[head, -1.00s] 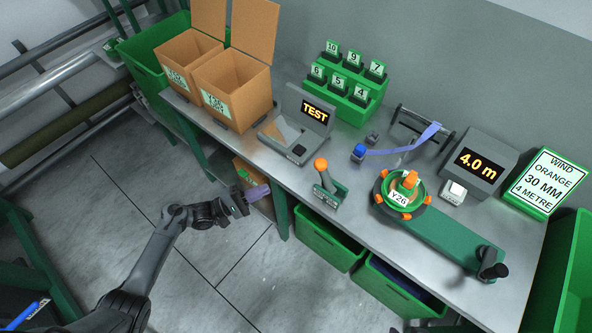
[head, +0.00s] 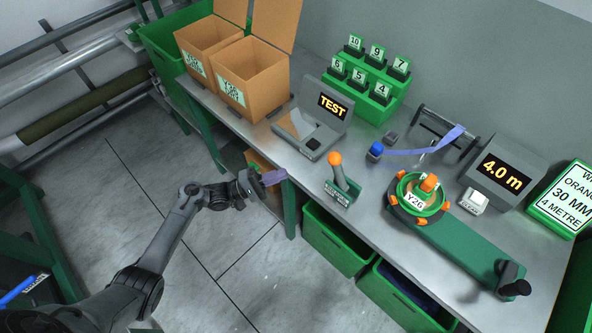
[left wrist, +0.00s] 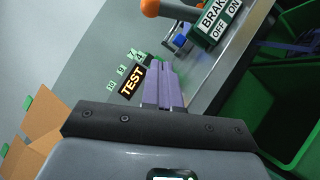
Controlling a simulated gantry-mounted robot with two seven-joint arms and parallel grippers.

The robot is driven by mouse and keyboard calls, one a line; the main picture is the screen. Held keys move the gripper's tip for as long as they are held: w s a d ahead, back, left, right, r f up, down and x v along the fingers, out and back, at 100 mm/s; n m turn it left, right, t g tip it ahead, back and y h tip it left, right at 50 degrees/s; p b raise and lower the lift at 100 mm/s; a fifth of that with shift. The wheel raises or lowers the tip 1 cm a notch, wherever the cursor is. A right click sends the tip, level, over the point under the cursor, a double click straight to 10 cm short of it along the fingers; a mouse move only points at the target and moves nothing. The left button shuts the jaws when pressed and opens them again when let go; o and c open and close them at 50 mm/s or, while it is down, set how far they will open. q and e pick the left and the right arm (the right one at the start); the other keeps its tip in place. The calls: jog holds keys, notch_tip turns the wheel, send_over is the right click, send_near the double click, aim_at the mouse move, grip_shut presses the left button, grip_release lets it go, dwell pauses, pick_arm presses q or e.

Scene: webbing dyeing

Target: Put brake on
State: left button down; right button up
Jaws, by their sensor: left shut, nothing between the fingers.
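The brake lever (head: 342,177) has an orange knob and stands tilted in a green base near the bench's front edge. In the left wrist view its orange knob (left wrist: 151,8) shows at the top, beside the BRAKE OFF/ON plate (left wrist: 217,22). My left gripper (head: 275,177) has purple fingers, shut and empty, in front of the bench edge, left of the lever and apart from it. Its fingers also show in the left wrist view (left wrist: 163,72). My right gripper is out of view.
The steel bench (head: 378,215) carries the TEST unit (head: 314,118) left of the lever and the green winder (head: 460,240) with its Y26 reel to the right. Green bins (head: 335,240) sit under the bench. Open floor lies in front.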

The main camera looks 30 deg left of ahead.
aim_at(338, 170)
pick_arm(q)
jog(key=b+x, duration=0.1)
jog(key=x, duration=0.7)
jog(key=shift+w+d, duration=0.2)
jog(key=shift+d, duration=0.05)
jog(key=d, duration=0.1)
jog(key=d+r, duration=0.1)
jog(key=d, duration=0.1)
jog(key=shift+w+r, duration=0.2)
jog(key=shift+s+d+r, duration=0.1)
jog(key=shift+d+r, duration=0.1)
jog(key=shift+d, duration=0.25)
jog(key=shift+d+r, duration=0.1)
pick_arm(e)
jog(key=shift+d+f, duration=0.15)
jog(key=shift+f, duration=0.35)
